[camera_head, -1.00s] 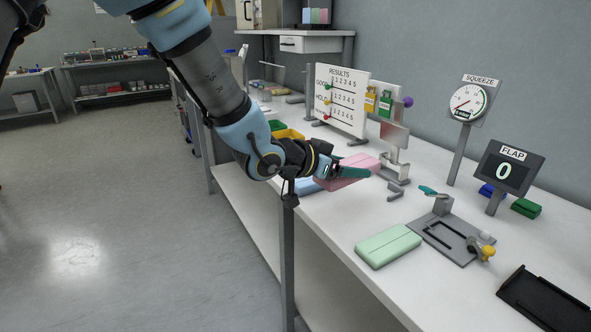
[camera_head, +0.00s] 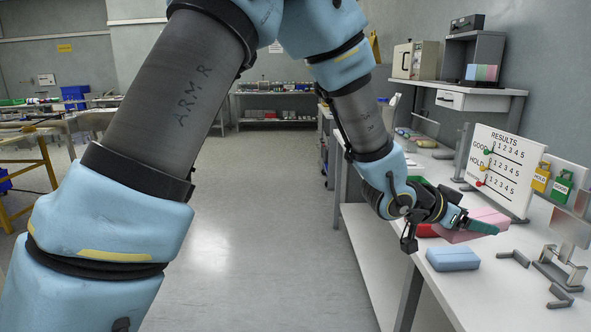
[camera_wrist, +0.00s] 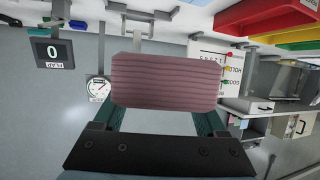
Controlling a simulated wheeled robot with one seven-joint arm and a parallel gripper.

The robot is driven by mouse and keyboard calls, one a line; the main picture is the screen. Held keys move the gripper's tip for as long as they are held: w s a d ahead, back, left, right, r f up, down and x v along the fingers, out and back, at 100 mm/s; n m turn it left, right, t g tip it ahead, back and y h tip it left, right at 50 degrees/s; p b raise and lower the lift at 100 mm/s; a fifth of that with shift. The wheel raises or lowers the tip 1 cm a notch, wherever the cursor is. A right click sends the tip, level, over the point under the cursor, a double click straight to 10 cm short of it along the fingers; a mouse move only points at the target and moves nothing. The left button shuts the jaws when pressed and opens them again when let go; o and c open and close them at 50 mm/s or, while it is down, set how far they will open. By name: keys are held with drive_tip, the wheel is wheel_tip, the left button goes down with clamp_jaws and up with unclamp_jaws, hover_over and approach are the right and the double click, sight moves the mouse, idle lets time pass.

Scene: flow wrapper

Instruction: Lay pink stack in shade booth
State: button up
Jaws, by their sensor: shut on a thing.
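The pink stack (camera_head: 488,214) is held between the fingers of my gripper (camera_head: 474,226), above the bench. In the wrist view the pink stack (camera_wrist: 165,82) fills the middle, with fine layered lines across its face and the teal fingers of my gripper (camera_wrist: 160,112) on either side. A dark grey open-fronted box (camera_head: 487,48), which looks like the shade booth, stands on the wall shelf at the back right. Pink, green and blue swatches (camera_head: 482,73) show at its front. Much of its inside is not clear.
A blue block (camera_head: 453,258) lies on the white bench near its front edge. A results board (camera_head: 494,168) and padlocks stand behind the stack. A red bin (camera_head: 426,230) is partly hidden by my arm. Grey floor is clear left of the bench.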

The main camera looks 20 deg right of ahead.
drive_tip(key=w+a+f+n+t+y, duration=0.2)
drive_tip(key=w+a+f+n+t, duration=0.4)
drive_tip(key=w+a, duration=0.55)
drive_tip(key=w+a+f+n+t+y, duration=0.1)
drive_tip(key=w+a+f+n+t, duration=0.15)
drive_tip(key=w+a+f, duration=0.9)
drive_tip(key=w+a+f+n+t+y+b, duration=0.15)
drive_tip(key=w+a+n+t+y, duration=0.3)
drive_tip(key=w+a, duration=0.75)
drive_tip(key=a+f+n+t+y, duration=0.1)
drive_tip(key=a+f+n+y, duration=0.2)
drive_tip(key=a, duration=0.9)
drive_tip(key=a+f+n+t+y, duration=0.1)
drive_tip(key=a+f+n+y, duration=0.2)
drive_tip(key=a, duration=0.9)
drive_tip(key=shift+a+v, duration=0.25)
drive_tip(key=shift+v, duration=1.2)
drive_tip(key=shift+a+v, duration=0.2)
drive_tip(key=shift+v, duration=1.3)
drive_tip(key=shift+r, duration=0.1)
